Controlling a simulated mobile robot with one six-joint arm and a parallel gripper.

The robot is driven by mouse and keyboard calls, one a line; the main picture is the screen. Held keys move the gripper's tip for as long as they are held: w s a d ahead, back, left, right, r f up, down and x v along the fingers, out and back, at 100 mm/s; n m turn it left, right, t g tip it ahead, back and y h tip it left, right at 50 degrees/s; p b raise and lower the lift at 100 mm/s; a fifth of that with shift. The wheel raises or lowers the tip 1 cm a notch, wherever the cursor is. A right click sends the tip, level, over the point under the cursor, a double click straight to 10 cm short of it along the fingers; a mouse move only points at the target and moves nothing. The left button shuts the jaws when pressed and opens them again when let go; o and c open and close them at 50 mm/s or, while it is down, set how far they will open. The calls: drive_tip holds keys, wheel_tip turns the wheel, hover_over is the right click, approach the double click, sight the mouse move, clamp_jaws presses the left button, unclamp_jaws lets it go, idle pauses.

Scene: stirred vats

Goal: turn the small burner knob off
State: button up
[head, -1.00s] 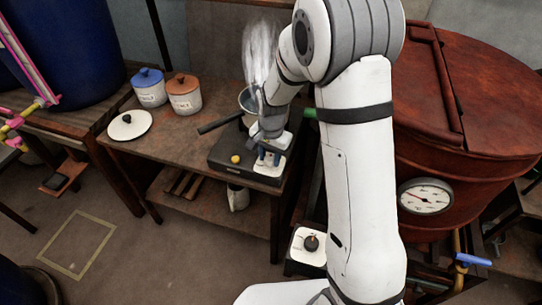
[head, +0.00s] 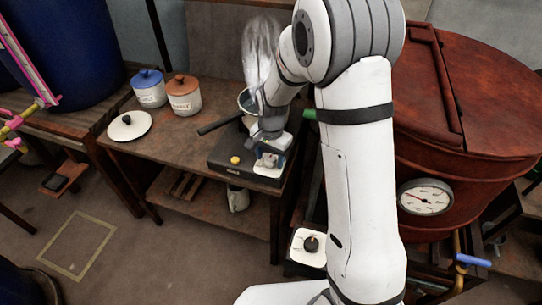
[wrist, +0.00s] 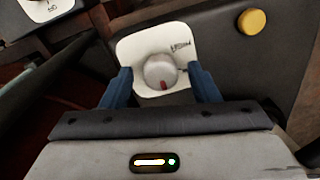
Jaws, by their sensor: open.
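The small burner knob (wrist: 160,71) is a round silver knob with a red mark, on a white plate (wrist: 128,50) with small dark lettering. In the wrist view the red mark points toward my gripper's body. My gripper (wrist: 161,84) is open, with one blue finger on each side of the knob and gaps between. The burner (head: 228,158) is a black box on the wooden bench. In the head view my gripper (head: 269,157) is over its front right part and mostly hides the knob.
A pot (head: 246,101) with its handle to the left stands steaming on the burner. A yellow button (head: 235,160) sits left of the plate. Two lidded jars (head: 184,102) and a white lid (head: 129,126) are farther left. A red-brown vat (head: 480,110) stands right.

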sight(271, 159)
wheel_tip(271, 159, up, 8)
drive_tip(key=shift+s+d+f, duration=0.1)
drive_tip(key=shift+d, duration=0.05)
idle(0.4)
drive_tip(key=shift+p, duration=0.35)
